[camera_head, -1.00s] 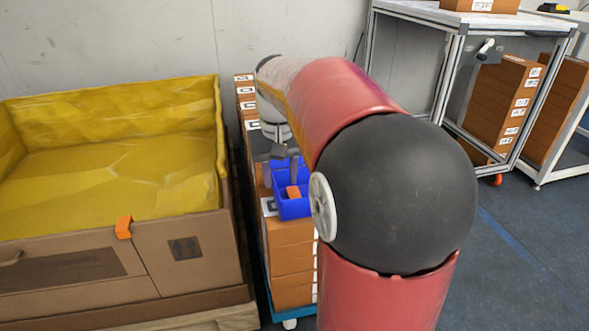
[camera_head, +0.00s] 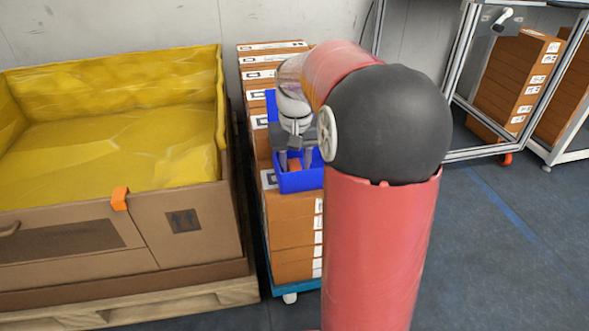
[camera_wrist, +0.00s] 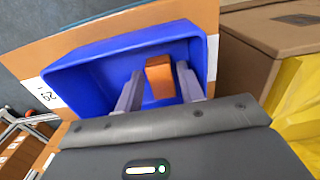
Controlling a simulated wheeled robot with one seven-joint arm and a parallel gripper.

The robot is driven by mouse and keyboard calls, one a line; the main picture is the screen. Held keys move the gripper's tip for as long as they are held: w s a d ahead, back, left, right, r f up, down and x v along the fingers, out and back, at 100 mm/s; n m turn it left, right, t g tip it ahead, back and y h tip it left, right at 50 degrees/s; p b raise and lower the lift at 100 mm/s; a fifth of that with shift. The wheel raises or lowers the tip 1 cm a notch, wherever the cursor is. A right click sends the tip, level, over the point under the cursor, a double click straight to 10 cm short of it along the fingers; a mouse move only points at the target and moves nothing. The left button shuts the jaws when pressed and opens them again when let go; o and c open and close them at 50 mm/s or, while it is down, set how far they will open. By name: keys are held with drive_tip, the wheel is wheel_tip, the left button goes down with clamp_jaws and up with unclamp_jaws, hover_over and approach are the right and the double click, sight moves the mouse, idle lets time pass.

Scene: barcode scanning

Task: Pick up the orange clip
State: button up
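An orange clip (camera_wrist: 160,78) lies inside a blue bin (camera_wrist: 88,75). In the head view the clip (camera_head: 294,165) shows small within the bin (camera_head: 301,183), partly hidden by my gripper (camera_head: 295,157). In the wrist view my gripper (camera_wrist: 160,70) is open, with one finger on each side of the clip. A gap shows between the left finger and the clip; the right finger is closer to it. I cannot tell whether it touches. Another orange clip (camera_head: 120,198) sits on the front edge of the large carton at the left.
The blue bin stands on stacked brown boxes (camera_head: 290,233) on a blue wheeled base. The large carton (camera_head: 60,232) with a yellow lining (camera_head: 110,130) is close on the left. A metal-framed table (camera_head: 465,60) stands at the right, with open floor before it.

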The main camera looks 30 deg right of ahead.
drive_tip(key=c, duration=0.7)
